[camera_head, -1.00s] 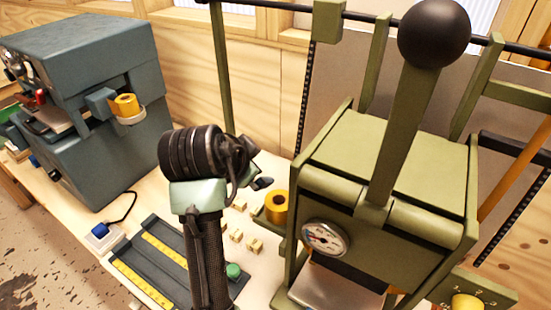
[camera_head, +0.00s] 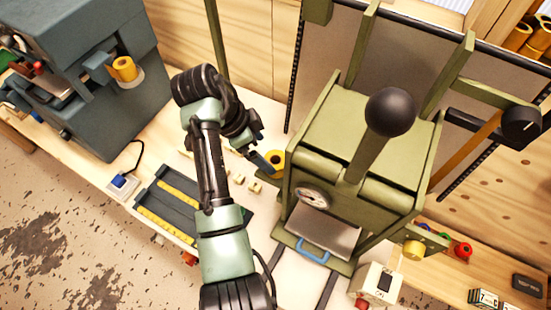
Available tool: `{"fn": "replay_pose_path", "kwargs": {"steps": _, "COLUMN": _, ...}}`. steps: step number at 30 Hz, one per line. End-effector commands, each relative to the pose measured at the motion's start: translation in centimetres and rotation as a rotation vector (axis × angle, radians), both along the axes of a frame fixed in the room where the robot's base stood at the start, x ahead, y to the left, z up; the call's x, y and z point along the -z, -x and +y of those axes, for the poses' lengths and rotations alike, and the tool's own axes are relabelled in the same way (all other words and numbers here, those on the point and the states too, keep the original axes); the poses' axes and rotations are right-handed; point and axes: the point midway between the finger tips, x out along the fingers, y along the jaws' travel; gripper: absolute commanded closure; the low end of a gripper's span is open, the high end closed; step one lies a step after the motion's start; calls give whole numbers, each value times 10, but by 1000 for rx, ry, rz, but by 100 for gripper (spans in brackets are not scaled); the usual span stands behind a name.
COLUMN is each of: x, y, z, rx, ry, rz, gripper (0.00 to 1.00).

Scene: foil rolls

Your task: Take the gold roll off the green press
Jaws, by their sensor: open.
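The green press (camera_head: 330,190) stands right of centre, with its lever and black ball knob on top. A gold roll (camera_head: 277,157) sits at the press's left side, on a small green holder. My gripper (camera_head: 266,163) is at the roll's left edge, its dark fingers pointing toward it. The fingers hide part of the roll, and I cannot tell whether they touch it. The gripper is open.
A blue-grey machine (camera_head: 95,120) at left carries another gold roll (camera_head: 124,69). A dark tray with yellow rulers (camera_head: 165,213) and small wooden blocks (camera_head: 240,183) lie on the bench. A white box (camera_head: 375,285) stands at the front right.

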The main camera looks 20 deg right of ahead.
Motion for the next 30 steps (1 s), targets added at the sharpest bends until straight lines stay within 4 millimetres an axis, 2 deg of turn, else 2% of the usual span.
{"fn": "replay_pose_path", "kwargs": {"steps": 3, "x": 13, "y": 0, "z": -7, "rx": 3, "ry": 0, "rz": 1, "gripper": 0}}
{"fn": "replay_pose_path", "kwargs": {"steps": 11, "x": 30, "y": 0, "z": -16, "rx": 1, "ry": 0, "rz": 3, "gripper": 0}}
{"fn": "replay_pose_path", "kwargs": {"steps": 19, "x": 62, "y": -1, "z": -30, "rx": 0, "ry": -1, "rz": 0, "gripper": 0}}
{"fn": "replay_pose_path", "kwargs": {"steps": 28, "x": 68, "y": -1, "z": -32, "rx": 0, "ry": 0, "rz": -3, "gripper": 0}}
{"fn": "replay_pose_path", "kwargs": {"steps": 29, "x": 68, "y": -1, "z": -32, "rx": 0, "ry": 0, "rz": -3, "gripper": 2}}
{"fn": "replay_pose_path", "kwargs": {"steps": 30, "x": 68, "y": -1, "z": -32, "rx": 0, "ry": 0, "rz": -3, "gripper": 9}}
